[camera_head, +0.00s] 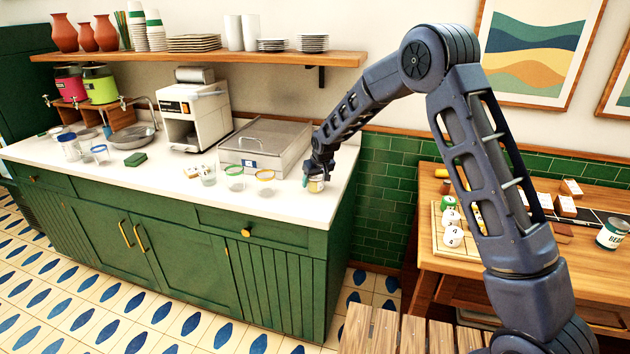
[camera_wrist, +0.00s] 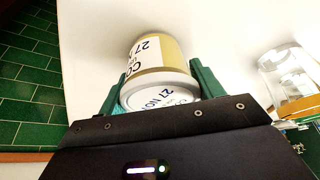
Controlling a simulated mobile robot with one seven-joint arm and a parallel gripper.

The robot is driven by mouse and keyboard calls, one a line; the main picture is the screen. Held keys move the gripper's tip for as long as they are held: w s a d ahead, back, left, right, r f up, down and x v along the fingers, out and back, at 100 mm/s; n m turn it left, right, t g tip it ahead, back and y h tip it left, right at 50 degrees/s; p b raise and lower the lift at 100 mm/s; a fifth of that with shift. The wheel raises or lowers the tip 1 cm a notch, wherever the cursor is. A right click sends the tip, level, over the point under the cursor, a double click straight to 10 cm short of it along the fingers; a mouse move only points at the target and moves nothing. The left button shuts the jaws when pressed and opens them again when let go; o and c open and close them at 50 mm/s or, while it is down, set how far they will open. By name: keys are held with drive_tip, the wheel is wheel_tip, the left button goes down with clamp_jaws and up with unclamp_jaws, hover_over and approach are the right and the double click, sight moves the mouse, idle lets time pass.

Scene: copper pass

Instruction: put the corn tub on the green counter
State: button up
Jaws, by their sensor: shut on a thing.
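The corn tub (camera_wrist: 160,54) is a small round tub with yellowish contents and a white label showing part of a date, "27 NO". In the wrist view it sits between the two green fingers of my gripper (camera_wrist: 158,85), which is shut on it. In the head view the tub (camera_head: 316,186) shows under my gripper (camera_head: 314,180), at the right end of the white top of the green counter (camera_head: 190,195). The tub is at or just above the top; I cannot tell whether it touches.
Clear tubs with green (camera_head: 234,179) and orange (camera_head: 265,182) rims stand left of my gripper. A clear-lidded box (camera_head: 262,145) is behind them. The counter's right edge is close. A wooden table (camera_head: 470,255) with blocks and a can (camera_head: 612,234) stands to the right.

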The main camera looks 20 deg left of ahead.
drive_tip(key=o, duration=1.1)
drive_tip(key=shift+f, duration=0.1)
drive_tip(key=shift+c, duration=0.2)
drive_tip(key=v, duration=1.2)
drive_tip(key=shift+r, duration=0.2)
drive_tip(key=s+d+r+m, duration=0.15)
drive_tip(key=d+r, duration=0.35)
drive_tip(key=d, duration=0.6)
drive_tip(key=s+d+r+m+t+h, duration=0.15)
drive_tip(key=d+r, duration=0.35)
drive_tip(key=d, duration=0.6)
drive_tip(key=s+d+r+m+g, duration=0.15)
drive_tip(key=d+r, duration=0.35)
drive_tip(key=d, duration=0.5)
drive_tip(key=s+d+m+t+h, duration=0.1)
drive_tip(key=s+d+m, duration=0.3)
drive_tip(key=s+d, duration=1.9)
drive_tip(key=s, duration=0.2)
drive_tip(key=shift+s+h, duration=0.25)
drive_tip(key=shift+h, duration=0.1)
